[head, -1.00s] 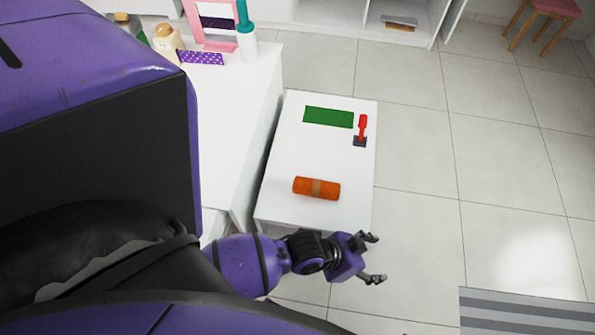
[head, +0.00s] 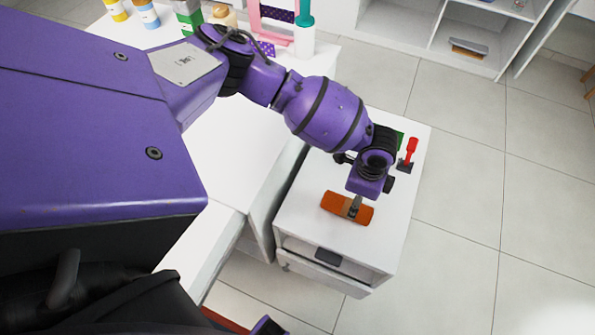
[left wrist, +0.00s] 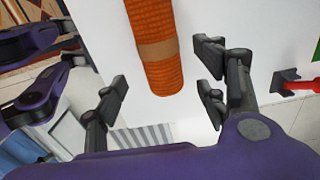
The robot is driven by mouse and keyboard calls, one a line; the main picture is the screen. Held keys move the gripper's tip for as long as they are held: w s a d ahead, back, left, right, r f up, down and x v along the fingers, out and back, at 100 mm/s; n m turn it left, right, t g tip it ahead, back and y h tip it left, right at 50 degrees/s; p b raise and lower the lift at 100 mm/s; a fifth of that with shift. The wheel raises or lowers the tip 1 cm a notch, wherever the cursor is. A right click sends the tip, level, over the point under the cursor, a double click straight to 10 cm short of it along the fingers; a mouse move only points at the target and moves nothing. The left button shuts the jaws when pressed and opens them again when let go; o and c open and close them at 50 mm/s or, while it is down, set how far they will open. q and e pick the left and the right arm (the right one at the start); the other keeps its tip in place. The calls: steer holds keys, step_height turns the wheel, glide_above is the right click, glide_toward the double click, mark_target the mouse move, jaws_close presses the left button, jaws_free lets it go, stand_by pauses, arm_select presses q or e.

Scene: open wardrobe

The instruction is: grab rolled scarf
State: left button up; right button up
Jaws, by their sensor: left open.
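The rolled scarf (head: 334,205) is an orange roll with a tan band around its middle. It lies on the low white drawer unit (head: 310,232). My left gripper (head: 363,190) is over the scarf's middle and right part and hides some of it. In the left wrist view the gripper (left wrist: 160,80) is open, with the scarf (left wrist: 150,25) showing in the gap between its fingers. The fingers look apart from the scarf on both sides.
A red-handled item (head: 411,148) on a dark base stands behind the gripper, beside a mostly hidden green piece (head: 400,138). A taller white counter (head: 225,150) with bottles and boxes is to the left. Tiled floor (head: 470,200) is clear on the right.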

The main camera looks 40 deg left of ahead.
mark_target(347, 208)
arm_select(q)
steer(key=f, duration=0.7)
steer(key=shift+a+f+b, duration=0.2)
steer(key=shift+a+b, duration=0.15)
steer(key=c, duration=1.3)
steer(key=shift+o, duration=0.2)
steer(key=shift+r, duration=0.1)
